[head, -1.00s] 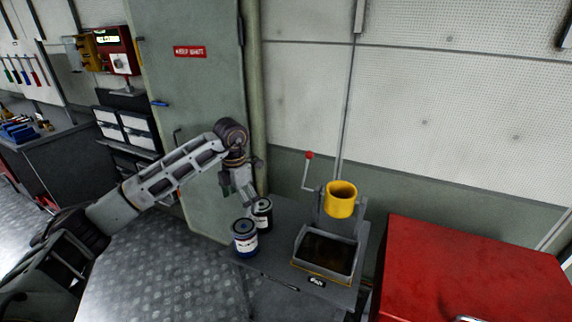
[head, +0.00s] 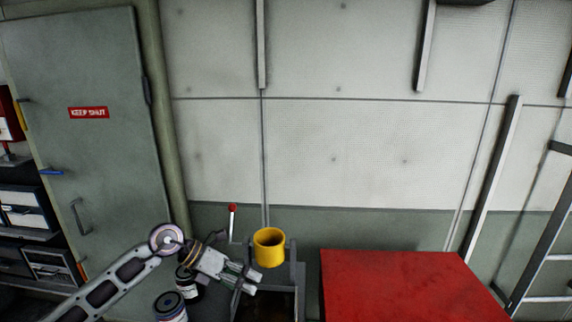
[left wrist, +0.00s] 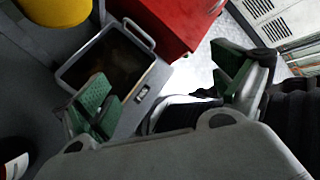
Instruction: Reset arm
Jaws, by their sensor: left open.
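My left gripper (head: 246,283) is open, with nothing between its fingers. In the head view it points right, in front of the oil tray and the yellow cup. In the left wrist view its green-padded fingers (left wrist: 168,90) are spread wide apart, with floor and the red cabinet's edge beyond them. My right gripper is in neither view.
A yellow cup (head: 269,247) sits on a stand with a red-knobbed lever (head: 232,209). Below it is a grey tray (left wrist: 77,83) with dark contents. Two cans (head: 171,307) stand left of my gripper. A red cabinet (head: 400,285) is on the right, before the wall.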

